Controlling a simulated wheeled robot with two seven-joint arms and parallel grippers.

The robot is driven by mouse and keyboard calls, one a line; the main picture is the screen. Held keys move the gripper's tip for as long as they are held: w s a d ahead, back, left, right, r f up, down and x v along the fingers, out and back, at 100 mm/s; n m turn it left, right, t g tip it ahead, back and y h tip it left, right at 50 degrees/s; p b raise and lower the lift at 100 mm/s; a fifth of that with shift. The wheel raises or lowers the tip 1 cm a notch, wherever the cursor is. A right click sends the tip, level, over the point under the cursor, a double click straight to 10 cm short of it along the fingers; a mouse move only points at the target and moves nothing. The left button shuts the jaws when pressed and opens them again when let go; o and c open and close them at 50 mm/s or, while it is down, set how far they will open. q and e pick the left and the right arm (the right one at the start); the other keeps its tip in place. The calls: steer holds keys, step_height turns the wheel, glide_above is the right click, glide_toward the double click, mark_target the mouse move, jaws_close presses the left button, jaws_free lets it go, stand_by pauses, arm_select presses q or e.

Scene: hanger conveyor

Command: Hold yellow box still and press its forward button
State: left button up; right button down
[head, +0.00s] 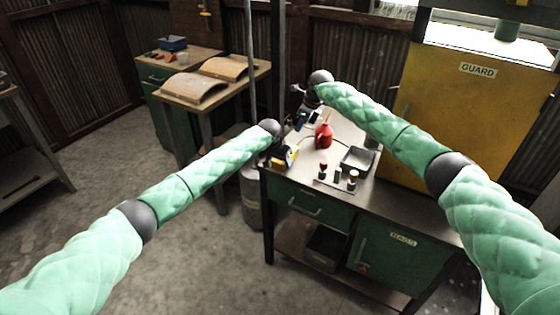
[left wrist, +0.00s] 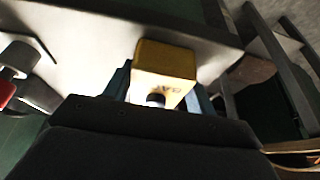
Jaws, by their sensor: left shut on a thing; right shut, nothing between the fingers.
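The yellow box (head: 291,157) is at the left end of the workbench top in the head view. My left gripper (head: 284,155) is shut on it. In the left wrist view the yellow box (left wrist: 166,62) sits between the blue fingers, with dark lettering and a round dark button (left wrist: 155,100) on the face towards the camera. The lettering is too small to read. My right gripper (head: 300,121) is shut and empty, above the far left part of the bench, beyond the box. Whether it touches anything is unclear.
A red bottle (head: 323,137) stands right of the box. The yellow guard panel (head: 470,115) rises at the right. A thin pole (head: 250,60) stands behind my left gripper.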

steer(key=shift+w+a+r+n+t+y, duration=0.1)
steer(key=shift+a+r+n+t+y, duration=0.3)
steer(key=shift+n+t, duration=0.45)
steer(key=shift+w+a+r+n+t+y, duration=0.2)
steer(key=shift+a+n+t+y, duration=0.3)
steer(key=shift+t, duration=0.45)
steer(key=shift+w+a+r+n+t+y, duration=0.1)
steer(key=shift+a+r+n+t+y, duration=0.2)
steer(key=shift+a+n+t, duration=0.45)
steer(key=shift+d+f, duration=0.1)
steer(key=shift+d, duration=0.1)
steer(key=shift+f, duration=4.3)
